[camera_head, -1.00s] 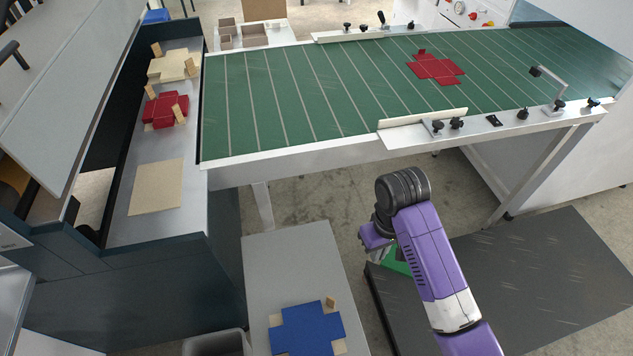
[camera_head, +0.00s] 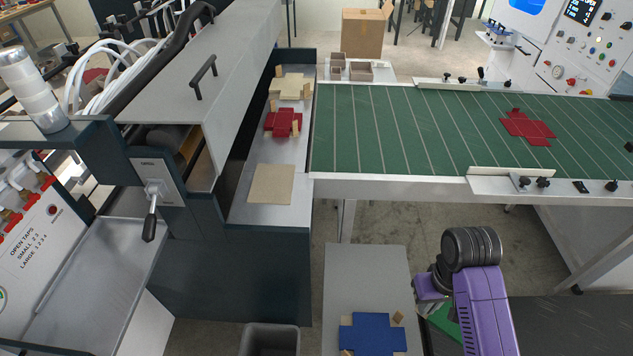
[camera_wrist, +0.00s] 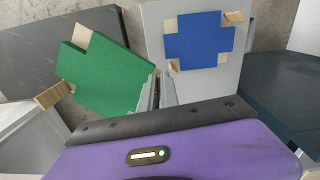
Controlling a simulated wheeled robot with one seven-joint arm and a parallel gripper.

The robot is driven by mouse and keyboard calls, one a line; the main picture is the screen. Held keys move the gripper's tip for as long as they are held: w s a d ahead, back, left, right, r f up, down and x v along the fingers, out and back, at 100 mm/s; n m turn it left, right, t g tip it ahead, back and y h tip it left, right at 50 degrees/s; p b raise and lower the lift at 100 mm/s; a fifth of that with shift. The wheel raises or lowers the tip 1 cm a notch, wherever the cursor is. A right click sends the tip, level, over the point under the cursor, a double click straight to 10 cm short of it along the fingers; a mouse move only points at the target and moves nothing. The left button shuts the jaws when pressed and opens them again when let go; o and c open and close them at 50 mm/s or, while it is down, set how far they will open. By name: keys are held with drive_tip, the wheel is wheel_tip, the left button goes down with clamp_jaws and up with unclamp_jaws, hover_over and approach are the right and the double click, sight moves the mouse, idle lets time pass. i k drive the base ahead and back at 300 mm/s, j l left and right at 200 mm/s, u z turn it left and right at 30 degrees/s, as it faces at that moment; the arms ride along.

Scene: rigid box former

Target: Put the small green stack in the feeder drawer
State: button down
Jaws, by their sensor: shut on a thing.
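The small green stack (camera_wrist: 108,75) is a cross-shaped pile of flat green blanks with wooden pieces at its edge. My gripper (camera_wrist: 160,88) is shut on its right edge in the wrist view. In the head view, only part of the green stack (camera_head: 446,320) shows beside my purple arm, and the fingertips are hidden. A long steel tray (camera_head: 283,215), which looks like the feeder drawer, lies left of the green conveyor. It holds a cream stack (camera_head: 292,86), a red stack (camera_head: 283,122) and a bare tan sheet (camera_head: 271,184).
A blue stack (camera_head: 373,334) lies on a grey table (camera_head: 365,270) left of my gripper; it also shows in the wrist view. The conveyor (camera_head: 400,130) carries a red blank (camera_head: 527,127). A grey bin (camera_head: 270,340) stands on the floor. A raised cover (camera_head: 200,80) flanks the tray.

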sight(107, 268)
drive_tip(key=k+j+u, duration=0.1)
drive_tip(key=j, duration=0.35)
drive_tip(key=k+j+u, duration=0.15)
drive_tip(key=j, duration=0.3)
drive_tip(key=k+j+u, duration=0.1)
drive_tip(key=j, duration=0.35)
drive_tip(key=k, duration=0.05)
